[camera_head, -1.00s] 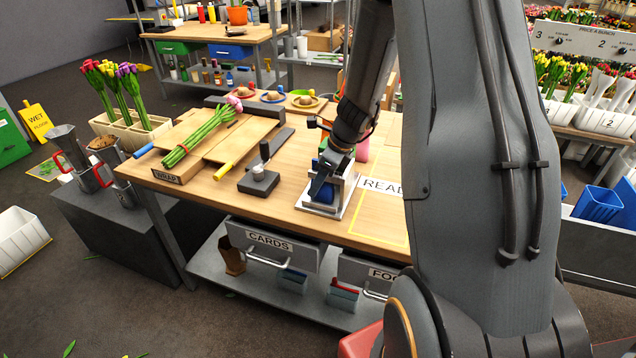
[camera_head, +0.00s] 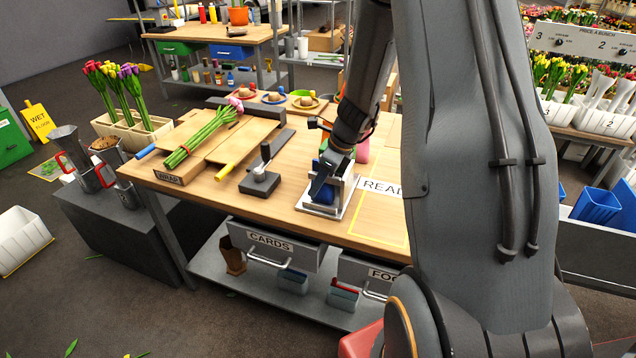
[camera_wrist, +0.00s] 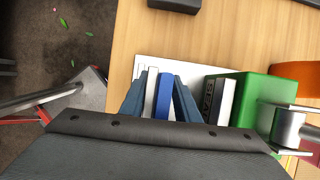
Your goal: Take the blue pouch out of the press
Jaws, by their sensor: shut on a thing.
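The press (camera_head: 347,190) is a small metal frame on a pale base plate near the table's front edge, left of the READY area. The blue pouch (camera_head: 327,195) stands in it, partly hidden by my gripper (camera_head: 322,184). In the wrist view the blue pouch (camera_wrist: 164,95) shows as a narrow upright strip between the two dark fingers of my gripper (camera_wrist: 160,98). My gripper is shut on it from above. A pale plate of the press (camera_wrist: 151,92) stands beside the pouch, also between the fingers. The pouch's lower part is hidden.
A green box-like thing (camera_wrist: 248,92) stands close to the right of the fingers, with an orange thing (camera_wrist: 295,73) beyond it. A black lever tool (camera_head: 261,180) is left of the press. The yellow-outlined READY area (camera_head: 378,220) is clear where it shows.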

